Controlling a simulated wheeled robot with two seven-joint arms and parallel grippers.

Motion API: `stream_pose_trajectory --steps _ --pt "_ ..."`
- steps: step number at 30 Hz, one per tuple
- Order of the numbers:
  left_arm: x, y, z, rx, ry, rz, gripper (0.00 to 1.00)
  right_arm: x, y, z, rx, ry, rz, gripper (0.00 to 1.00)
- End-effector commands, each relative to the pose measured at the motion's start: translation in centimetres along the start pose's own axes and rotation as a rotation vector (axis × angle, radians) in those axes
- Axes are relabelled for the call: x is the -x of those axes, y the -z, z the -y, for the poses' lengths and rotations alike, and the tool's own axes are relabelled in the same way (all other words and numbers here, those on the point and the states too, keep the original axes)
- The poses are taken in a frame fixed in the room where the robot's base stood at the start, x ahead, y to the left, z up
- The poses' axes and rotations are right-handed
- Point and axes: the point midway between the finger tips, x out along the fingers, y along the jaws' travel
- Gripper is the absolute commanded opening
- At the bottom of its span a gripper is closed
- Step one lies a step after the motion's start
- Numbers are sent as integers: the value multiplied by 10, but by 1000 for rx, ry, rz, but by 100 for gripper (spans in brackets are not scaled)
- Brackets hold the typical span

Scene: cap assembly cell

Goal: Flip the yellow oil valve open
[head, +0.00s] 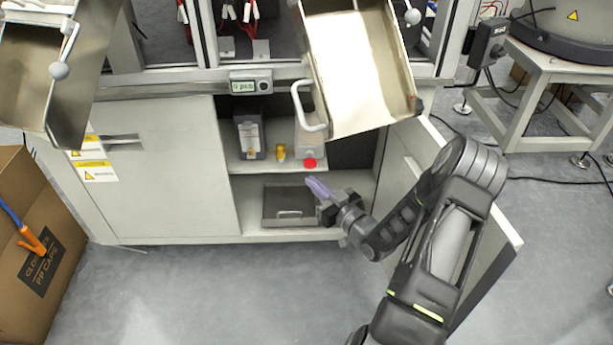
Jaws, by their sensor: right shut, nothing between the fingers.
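The yellow oil valve (281,152) is small and sits on the upper shelf inside the open cabinet, between a dark container and a pale container with a red cap. Its handle position is too small to tell. My right gripper (318,188) is shut and empty, with purplish fingertips. It is in front of the cabinet opening, below and to the right of the valve, and apart from it. My left gripper is not in view.
The dark container (249,138) and red cap (310,163) flank the valve. A grey tray (290,203) lies on the lower shelf. A metal chute (360,75) with a white handle (304,108) overhangs the opening. The open cabinet door (480,260) is behind my right arm.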

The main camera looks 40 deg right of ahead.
Motion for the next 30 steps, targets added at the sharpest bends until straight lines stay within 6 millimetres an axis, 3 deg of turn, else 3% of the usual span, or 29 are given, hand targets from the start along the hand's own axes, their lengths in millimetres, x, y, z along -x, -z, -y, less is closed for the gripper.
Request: stream_pose_trajectory --steps 18,24,30 --pt "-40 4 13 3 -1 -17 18 -110 -3 1 -1 1 -3 0" --pt "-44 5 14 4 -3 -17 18 -128 -1 1 -1 1 -1 0" --pt "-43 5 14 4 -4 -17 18 -130 0 1 -1 1 0 0"
